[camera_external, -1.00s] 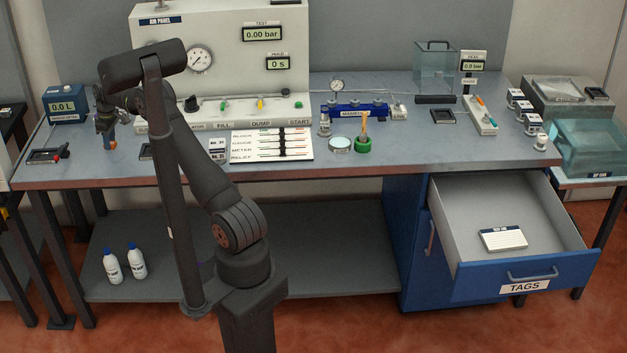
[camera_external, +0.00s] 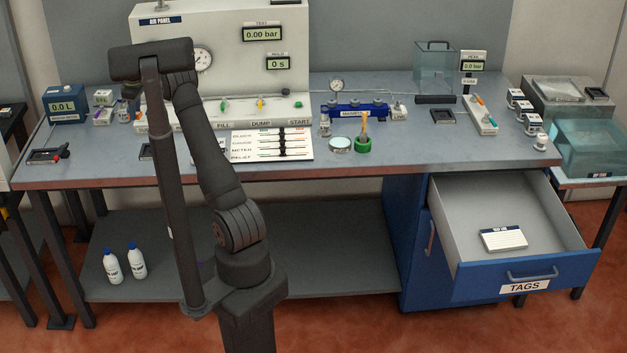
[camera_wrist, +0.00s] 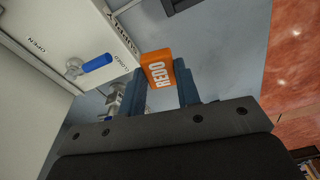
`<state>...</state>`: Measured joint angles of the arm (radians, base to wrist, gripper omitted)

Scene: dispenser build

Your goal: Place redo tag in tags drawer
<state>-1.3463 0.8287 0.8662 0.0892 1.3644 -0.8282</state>
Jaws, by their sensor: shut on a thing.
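The orange REDO tag (camera_wrist: 158,70) is held between the two fingers of my gripper (camera_wrist: 162,88) in the wrist view. Its white lettering faces the camera. My gripper is shut on it. In the external view my arm hides the gripper and the tag, near the left part of the bench by the air panel. The tags drawer (camera_external: 527,274) stands open at the lower right, under the bench, with a TAGS label on its front. A white card block (camera_external: 503,239) lies inside it, with bare floor around it.
The air panel (camera_external: 230,60) stands at the back of the bench. A blue manifold (camera_external: 354,110), a green holder (camera_external: 363,146) and a white board (camera_external: 270,144) sit across the middle. A clear tank (camera_external: 434,62) stands farther right. Space above the drawer is clear.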

